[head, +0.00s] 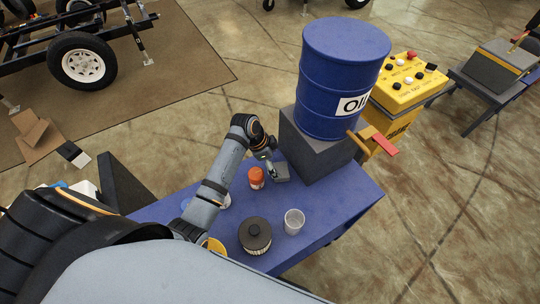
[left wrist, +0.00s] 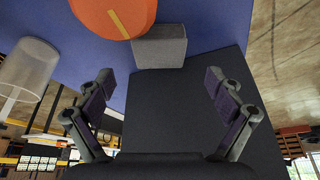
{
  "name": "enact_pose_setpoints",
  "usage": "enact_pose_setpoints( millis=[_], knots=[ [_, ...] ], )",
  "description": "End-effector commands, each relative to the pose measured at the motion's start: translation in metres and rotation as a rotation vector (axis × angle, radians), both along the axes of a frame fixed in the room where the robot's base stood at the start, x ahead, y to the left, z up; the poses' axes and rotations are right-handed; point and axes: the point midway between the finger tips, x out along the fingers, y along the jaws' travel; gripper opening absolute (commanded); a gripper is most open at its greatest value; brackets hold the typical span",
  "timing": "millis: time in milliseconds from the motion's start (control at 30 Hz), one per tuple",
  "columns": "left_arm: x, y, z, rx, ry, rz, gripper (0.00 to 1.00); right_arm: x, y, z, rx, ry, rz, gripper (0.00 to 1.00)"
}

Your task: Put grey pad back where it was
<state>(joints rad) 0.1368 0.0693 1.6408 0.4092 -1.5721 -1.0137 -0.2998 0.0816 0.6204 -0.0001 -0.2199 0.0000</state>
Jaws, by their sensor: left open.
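The small grey pad (head: 281,172) is on the blue table, between an orange-capped bottle (head: 256,178) and the dark block under the oil drum. My left gripper (head: 269,158) is right by the pad in the head view. In the left wrist view the fingers of the left gripper (left wrist: 158,82) are spread apart with nothing gripped. The pad (left wrist: 160,47) shows beyond the fingertips there, near the orange cap (left wrist: 118,15). Whether a finger touches the pad cannot be told. My right gripper is in neither view.
The dark grey block (head: 312,157) carries a blue oil drum (head: 343,85). A clear cup (head: 294,222) and a dark-lidded jar (head: 255,236) stand on the blue table (head: 335,212). A yellow button box (head: 408,83) stands behind. A red-tipped lever (head: 383,146) sticks out right of the drum.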

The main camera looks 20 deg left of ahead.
Motion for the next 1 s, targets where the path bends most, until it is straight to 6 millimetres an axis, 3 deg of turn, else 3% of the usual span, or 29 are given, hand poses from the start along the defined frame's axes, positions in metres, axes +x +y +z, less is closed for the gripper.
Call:
enact_pose_setpoints(
  millis=[200, 333, 1000],
  knots=[
    [-0.009, 0.017, 0.045, 0.003, -0.003, -0.002, 0.93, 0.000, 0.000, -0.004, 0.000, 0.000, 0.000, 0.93],
    [-0.012, 0.022, 0.060, 0.001, 0.000, -0.001, 0.93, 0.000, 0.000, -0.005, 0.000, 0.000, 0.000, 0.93],
    [-0.014, 0.023, 0.066, 0.000, 0.001, 0.000, 0.93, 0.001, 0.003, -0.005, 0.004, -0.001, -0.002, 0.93]
  ],
)
